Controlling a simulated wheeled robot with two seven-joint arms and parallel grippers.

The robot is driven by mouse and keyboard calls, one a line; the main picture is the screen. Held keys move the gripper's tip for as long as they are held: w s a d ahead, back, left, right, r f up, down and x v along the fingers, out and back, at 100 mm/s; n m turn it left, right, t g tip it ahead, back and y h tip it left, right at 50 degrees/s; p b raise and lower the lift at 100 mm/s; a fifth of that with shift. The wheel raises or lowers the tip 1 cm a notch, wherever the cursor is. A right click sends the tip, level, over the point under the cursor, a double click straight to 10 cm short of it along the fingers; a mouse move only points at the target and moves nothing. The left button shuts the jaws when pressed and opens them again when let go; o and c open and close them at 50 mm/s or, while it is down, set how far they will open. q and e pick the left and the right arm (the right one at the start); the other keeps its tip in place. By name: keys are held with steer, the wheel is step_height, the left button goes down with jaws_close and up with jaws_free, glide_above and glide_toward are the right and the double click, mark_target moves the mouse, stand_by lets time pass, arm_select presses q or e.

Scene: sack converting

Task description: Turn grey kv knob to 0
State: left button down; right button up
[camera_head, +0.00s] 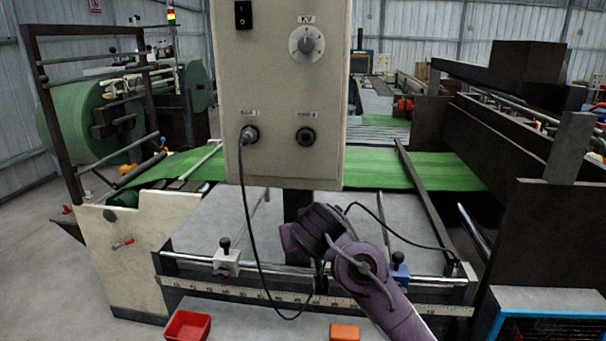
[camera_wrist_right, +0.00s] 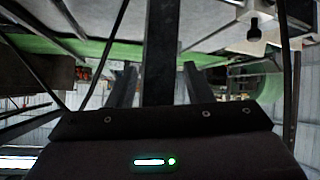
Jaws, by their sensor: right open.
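The grey KV knob (camera_head: 306,43) is on the upper right of a beige control panel (camera_head: 270,90), under a small KV label. Its grip bar stands close to vertical; its scale is too small to read. My right arm reaches in from the lower right, and its purple wrist (camera_head: 312,232) is below the panel, well below the knob and apart from it. My right gripper (camera_wrist_right: 159,72) is open in the right wrist view, with a dark post (camera_wrist_right: 160,40) showing between its fingers. The knob is not seen there. My left gripper is not in view.
The panel also carries a black switch (camera_head: 243,14), a socket with a plugged cable (camera_head: 249,134) hanging down, and another black socket (camera_head: 305,137). Below are a ruler rail (camera_head: 250,293), a red tray (camera_head: 187,326) and an orange block (camera_head: 344,331). Space before the knob is clear.

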step_height(320, 180, up, 23)
steer(key=s+a+t+h, duration=0.2)
steer(key=t, duration=0.2)
steer(key=m+t+h+p, duration=0.1)
steer(key=m+t+h, duration=0.2)
glide_toward(305, 46)
steer(key=w, duration=0.1)
steer(key=p+x, duration=0.1)
steer(key=x, duration=0.1)
steer(key=p+x, duration=0.1)
steer(key=x, duration=0.1)
steer(key=p+x, duration=0.2)
steer(key=shift+w+d+r, duration=0.3)
steer(key=shift+w+f, duration=0.15)
steer(key=shift+w, duration=0.25)
steer(key=shift+c, duration=0.3)
